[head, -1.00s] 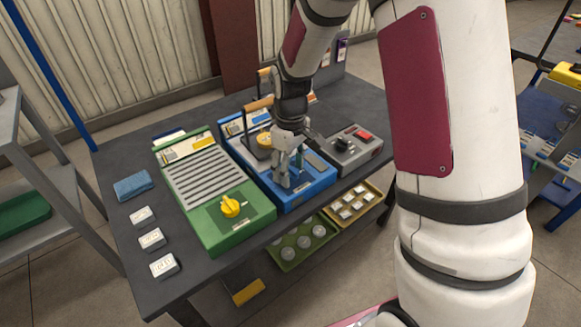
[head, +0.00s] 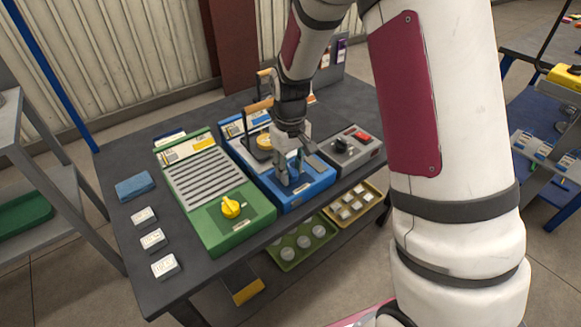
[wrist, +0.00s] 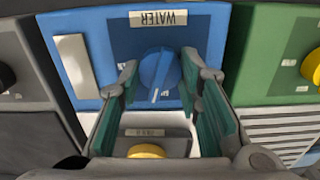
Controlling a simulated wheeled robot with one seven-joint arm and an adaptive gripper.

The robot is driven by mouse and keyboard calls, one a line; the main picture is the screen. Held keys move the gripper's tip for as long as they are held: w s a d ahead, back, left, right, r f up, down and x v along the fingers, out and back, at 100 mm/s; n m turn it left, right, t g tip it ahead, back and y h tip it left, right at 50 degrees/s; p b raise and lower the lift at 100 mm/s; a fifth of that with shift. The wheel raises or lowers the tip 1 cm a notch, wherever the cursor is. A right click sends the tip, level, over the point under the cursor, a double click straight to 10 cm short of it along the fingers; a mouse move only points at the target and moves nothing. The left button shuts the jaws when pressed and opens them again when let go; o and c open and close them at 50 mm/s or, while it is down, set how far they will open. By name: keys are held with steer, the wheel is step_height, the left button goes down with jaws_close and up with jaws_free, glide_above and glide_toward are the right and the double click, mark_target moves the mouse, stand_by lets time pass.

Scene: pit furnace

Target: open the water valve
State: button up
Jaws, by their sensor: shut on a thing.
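The water valve is a blue knob (wrist: 158,70) with a white pointer line, beside a WATER label (wrist: 165,18) on a blue panel (wrist: 110,60). The pointer line runs toward the bottom of the wrist view, tilted slightly left. My gripper (wrist: 160,78) has one finger on each side of the knob and is shut on it. In the head view my gripper (head: 293,170) points down at the front of the blue unit (head: 310,197), and its fingers partly hide the knob.
A green unit with a yellow knob (head: 231,207) stands left of the blue unit. A grey box with a red button (head: 361,135) stands right. A handled lid (head: 257,128) sits behind my gripper.

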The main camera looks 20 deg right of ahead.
mark_target(291, 169)
steer(key=m+p, duration=0.1)
steer(key=m, duration=0.2)
steer(key=shift+m, duration=0.4)
steer(key=m+p, duration=0.1)
steer(key=m, duration=0.2)
steer(key=shift+m, duration=0.3)
steer(key=m+p, duration=0.1)
steer(key=m, duration=0.2)
steer(key=shift+d+m+p, duration=0.1)
steer(key=shift+m+p, duration=0.85)
steer(key=shift+m, duration=1.25)
steer(key=o, duration=1.1)
steer(key=shift+o, duration=0.2)
steer(key=shift+r, duration=0.1)
step_height(291, 169, up, 12)
